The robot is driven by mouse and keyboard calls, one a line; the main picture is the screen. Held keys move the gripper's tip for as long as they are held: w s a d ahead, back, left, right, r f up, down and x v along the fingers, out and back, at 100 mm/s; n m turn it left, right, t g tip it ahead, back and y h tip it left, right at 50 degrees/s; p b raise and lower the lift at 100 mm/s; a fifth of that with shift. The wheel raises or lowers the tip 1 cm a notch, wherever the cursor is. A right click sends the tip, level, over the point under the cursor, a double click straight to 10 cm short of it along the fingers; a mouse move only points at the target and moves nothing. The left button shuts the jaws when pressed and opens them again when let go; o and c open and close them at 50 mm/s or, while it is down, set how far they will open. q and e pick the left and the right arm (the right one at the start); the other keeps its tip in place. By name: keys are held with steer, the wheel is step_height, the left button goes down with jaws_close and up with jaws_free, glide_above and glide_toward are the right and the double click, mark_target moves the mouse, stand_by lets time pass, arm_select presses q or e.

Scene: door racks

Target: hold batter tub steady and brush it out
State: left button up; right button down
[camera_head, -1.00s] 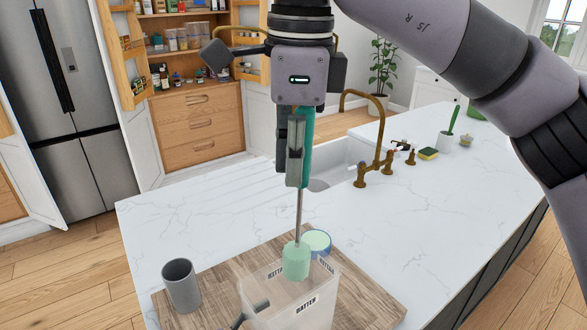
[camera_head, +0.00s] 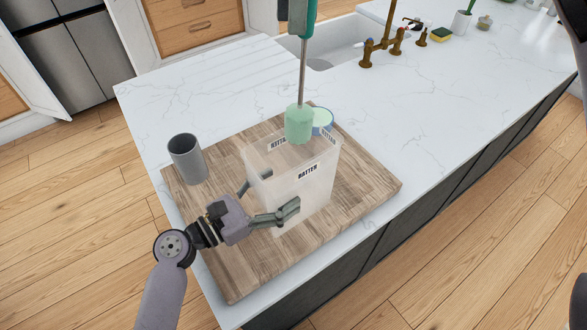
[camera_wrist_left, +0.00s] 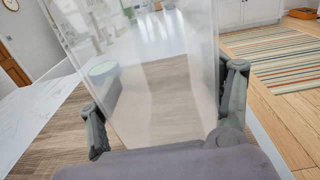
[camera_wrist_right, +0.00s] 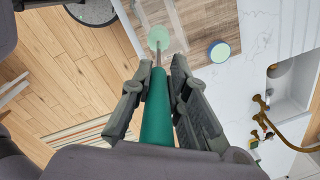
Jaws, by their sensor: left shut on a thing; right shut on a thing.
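The clear batter tub (camera_head: 313,205), labelled BATTER, stands upright on the wooden board. My left gripper (camera_head: 268,203) is shut on the tub from the front left; in the left wrist view its fingers are on both sides of the clear tub (camera_wrist_left: 165,95). My right gripper (camera_wrist_right: 155,85) is shut on the green handle of the brush (camera_wrist_right: 157,115), mostly out of the head view's top. The brush hangs upright, its mint-green head (camera_head: 299,123) at the tub's opening near the back rim. I cannot tell whether the head is inside or just above.
A grey cup (camera_head: 187,158) stands at the board's back left corner. A round blue container with a pale green top (camera_head: 323,120) is behind the tub. The board (camera_head: 245,265) lies near the counter's front edge. The sink (camera_head: 335,48) and brass tap (camera_head: 380,45) are behind.

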arm_select(q)
steer(key=o, duration=1.4)
steer(key=shift+c, duration=0.2)
steer(key=v, duration=1.2)
